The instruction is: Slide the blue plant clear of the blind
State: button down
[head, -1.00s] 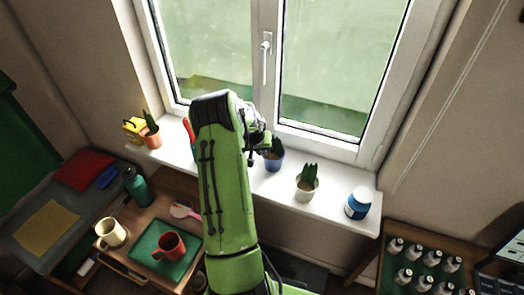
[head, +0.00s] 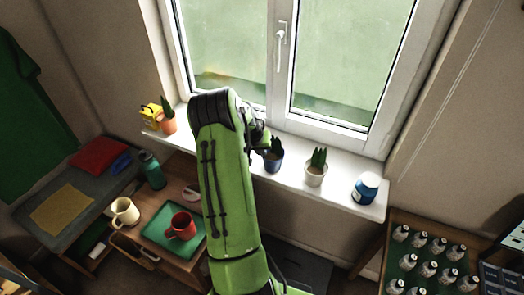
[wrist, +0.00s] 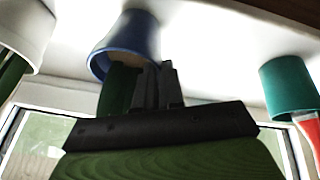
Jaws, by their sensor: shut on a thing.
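The blue plant (head: 273,164), a dark green succulent in a blue pot, stands upright on the white windowsill, near its front edge. Its pot (wrist: 128,38) and leaves also show in the wrist view, which is upside down. My gripper (wrist: 158,72) is shut at the pot's rim, its dark fingers close together beside the leaves. In the head view my gripper (head: 262,144) is mostly hidden behind my green arm, just left of the plant. I cannot make out a blind in these frames.
A white potted plant (head: 316,173) stands right of the blue one, with a blue-and-white jar (head: 365,188) farther right. An orange pot (head: 168,125) is at the sill's left. The wrist view shows a green pot (wrist: 288,85) with a red-handled thing. The window (head: 335,65) is behind.

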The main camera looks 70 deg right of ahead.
jog(key=c, duration=1.2)
grip_release()
jog(key=shift+o, duration=0.2)
jog(key=v, duration=1.5)
jog(key=shift+a+r, duration=0.2)
jog(key=shift+r, duration=0.1)
jog(key=shift+w, duration=0.1)
